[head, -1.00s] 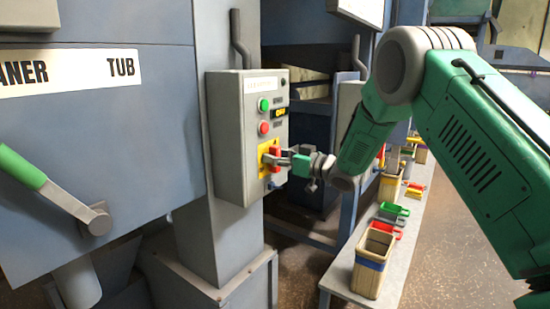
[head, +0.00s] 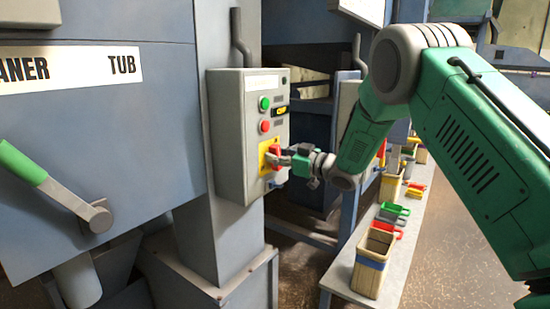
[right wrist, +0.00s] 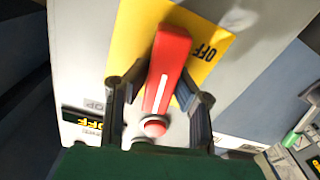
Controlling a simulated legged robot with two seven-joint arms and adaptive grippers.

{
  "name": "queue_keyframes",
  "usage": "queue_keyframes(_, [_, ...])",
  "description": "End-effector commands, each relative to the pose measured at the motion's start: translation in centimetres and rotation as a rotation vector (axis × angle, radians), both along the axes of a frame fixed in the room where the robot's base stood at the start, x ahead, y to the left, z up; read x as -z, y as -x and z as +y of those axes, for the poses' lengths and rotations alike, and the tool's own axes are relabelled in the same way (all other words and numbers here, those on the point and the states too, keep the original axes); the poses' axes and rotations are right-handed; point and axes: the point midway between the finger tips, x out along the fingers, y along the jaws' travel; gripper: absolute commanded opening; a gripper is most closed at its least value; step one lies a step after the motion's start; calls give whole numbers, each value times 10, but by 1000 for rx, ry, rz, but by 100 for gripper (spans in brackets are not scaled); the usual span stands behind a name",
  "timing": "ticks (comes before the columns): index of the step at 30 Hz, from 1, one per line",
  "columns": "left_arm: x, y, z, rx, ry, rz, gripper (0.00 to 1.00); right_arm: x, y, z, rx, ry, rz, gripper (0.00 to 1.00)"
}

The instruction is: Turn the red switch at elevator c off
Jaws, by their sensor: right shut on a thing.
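The red switch (head: 275,152) is on a yellow plate (head: 263,158) low on the front of a grey control box (head: 229,130). My right gripper (head: 283,160) is at the switch. In the right wrist view, the red switch handle (right wrist: 166,70) with a white line stands between my right fingers (right wrist: 160,88), which are shut on it. The yellow plate has OFF printed to the right of the handle there. A small lit display (right wrist: 88,140) appears to read OFF upside down. My left gripper is not in view.
Green (head: 264,104) and red (head: 264,127) buttons sit above the switch. A green-handled lever (head: 60,185) is on the cleaner tub at left. A low bench (head: 340,272) at right holds wooden bins (head: 372,262) and coloured scoops.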

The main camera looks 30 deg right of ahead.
Motion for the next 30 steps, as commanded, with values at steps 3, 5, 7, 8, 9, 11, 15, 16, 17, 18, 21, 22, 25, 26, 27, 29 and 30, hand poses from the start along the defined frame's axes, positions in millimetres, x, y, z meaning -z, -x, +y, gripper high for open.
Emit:
queue_keyframes(3, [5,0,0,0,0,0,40,2,1,0,2,95,-39,0])
queue_keyframes(5, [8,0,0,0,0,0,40,2,1,1,2,149,-61,0])
queue_keyframes(7, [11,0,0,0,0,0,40,3,1,1,3,211,-86,0])
queue_keyframes(8, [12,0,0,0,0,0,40,3,1,1,3,237,-97,0])
queue_keyframes(9, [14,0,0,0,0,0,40,3,1,2,2,272,-111,0])
queue_keyframes(11, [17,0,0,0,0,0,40,4,2,3,1,327,-134,0])
queue_keyframes(15, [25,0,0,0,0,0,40,5,2,4,2,448,-185,0])
queue_keyframes(16, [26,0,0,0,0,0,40,5,2,4,2,475,-197,0])
queue_keyframes(17, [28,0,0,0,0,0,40,5,2,5,1,502,-207,0])
queue_keyframes(18, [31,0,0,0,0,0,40,6,2,5,2,537,-221,0])
queue_keyframes(21, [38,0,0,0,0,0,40,7,3,6,0,624,-257,0])
queue_keyframes(22, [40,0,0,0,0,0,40,7,3,6,0,652,-269,0])
queue_keyframes(25, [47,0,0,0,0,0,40,9,3,7,-1,738,-305,0])
queue_keyframes(26, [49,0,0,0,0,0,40,9,3,7,-1,765,-317,0])
queue_keyframes(27, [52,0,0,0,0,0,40,9,4,7,-1,801,-330,0])
queue_keyframes(29, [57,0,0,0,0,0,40,11,4,7,-1,851,-351,0])
queue_keyframes(30, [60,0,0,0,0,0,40,11,4,8,-2,887,-365,0])
